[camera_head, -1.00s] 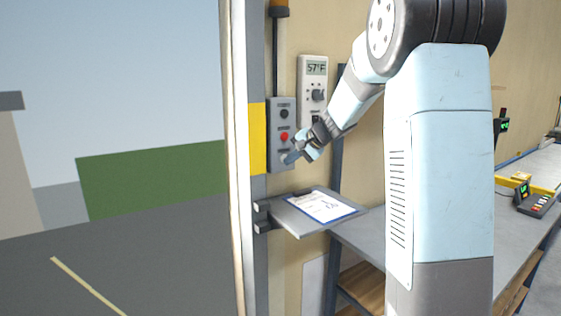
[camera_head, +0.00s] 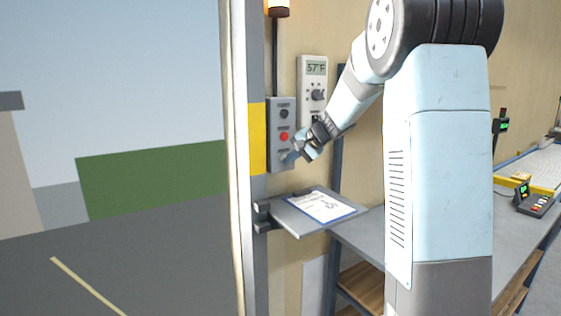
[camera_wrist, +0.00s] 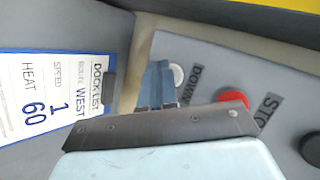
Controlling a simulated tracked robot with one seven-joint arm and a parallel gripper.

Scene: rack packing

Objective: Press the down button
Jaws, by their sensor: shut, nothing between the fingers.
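The grey control box (camera_head: 280,108) is mounted on the wall beside the door frame. It has a dark button at the top, a red stop button (camera_head: 284,136) in the middle and a pale down button at the bottom. In the wrist view the down button (camera_wrist: 178,75) is whitish, next to its DOWN label (camera_wrist: 193,80); the red stop button (camera_wrist: 232,97) is further right. My gripper (camera_head: 290,156) is shut and empty, its blue fingertips (camera_wrist: 157,72) right beside the down button. I cannot tell whether they touch it. In the head view the gripper partly hides the button.
A clipboard with a sheet (camera_head: 321,206) lies on a small shelf below the box. A thermostat (camera_head: 313,90) reading 57°F hangs to the right. The open doorway is at left; a workbench is at right.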

